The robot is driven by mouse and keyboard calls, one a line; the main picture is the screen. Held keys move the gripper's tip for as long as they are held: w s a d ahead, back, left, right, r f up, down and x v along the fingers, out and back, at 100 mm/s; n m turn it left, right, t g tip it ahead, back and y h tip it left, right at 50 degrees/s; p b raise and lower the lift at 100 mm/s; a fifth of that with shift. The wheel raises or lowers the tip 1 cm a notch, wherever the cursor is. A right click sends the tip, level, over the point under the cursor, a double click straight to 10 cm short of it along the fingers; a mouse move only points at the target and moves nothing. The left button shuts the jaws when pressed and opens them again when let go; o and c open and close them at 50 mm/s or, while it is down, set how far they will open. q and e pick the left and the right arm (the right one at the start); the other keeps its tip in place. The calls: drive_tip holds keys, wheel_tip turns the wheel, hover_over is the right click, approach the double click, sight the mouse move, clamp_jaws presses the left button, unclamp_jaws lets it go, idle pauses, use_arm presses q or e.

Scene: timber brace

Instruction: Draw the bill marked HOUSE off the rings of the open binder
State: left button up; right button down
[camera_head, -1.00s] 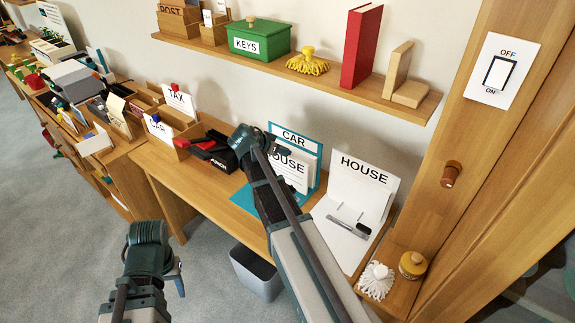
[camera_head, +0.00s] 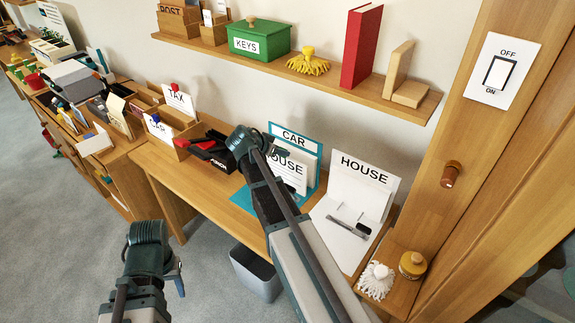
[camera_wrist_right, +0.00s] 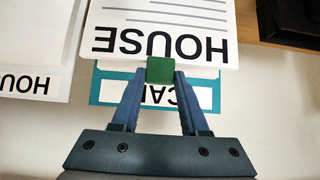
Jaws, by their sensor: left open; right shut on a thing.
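The HOUSE bill (camera_head: 290,172) is a white sheet standing in front of the teal binder's CAR-marked upright (camera_head: 307,140). In the right wrist view the bill (camera_wrist_right: 165,30) appears upside down, with lined text and a green tab (camera_wrist_right: 160,70) at its top edge. My right gripper (camera_wrist_right: 160,75) is shut on that tab. The teal binder (camera_wrist_right: 110,92) shows behind the bill. The rings are hidden, so I cannot tell whether the bill is on them. My left gripper (camera_head: 176,274) is open and empty, low over the floor in front of the desk.
A white HOUSE-marked stand (camera_head: 362,180) with a pen is right of the binder. A black-and-red item (camera_head: 215,155) and a wooden sorter (camera_head: 172,130) with TAX and CAR cards are left. A grey bin (camera_head: 255,272) is below. A shelf (camera_head: 330,80) overhangs the desk.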

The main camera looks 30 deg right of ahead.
drive_tip(key=shift+s+a, duration=0.15)
drive_tip(key=shift+a, duration=0.2)
idle(0.5)
wheel_tip(320, 180, up, 11)
drive_tip(key=p, duration=1.1)
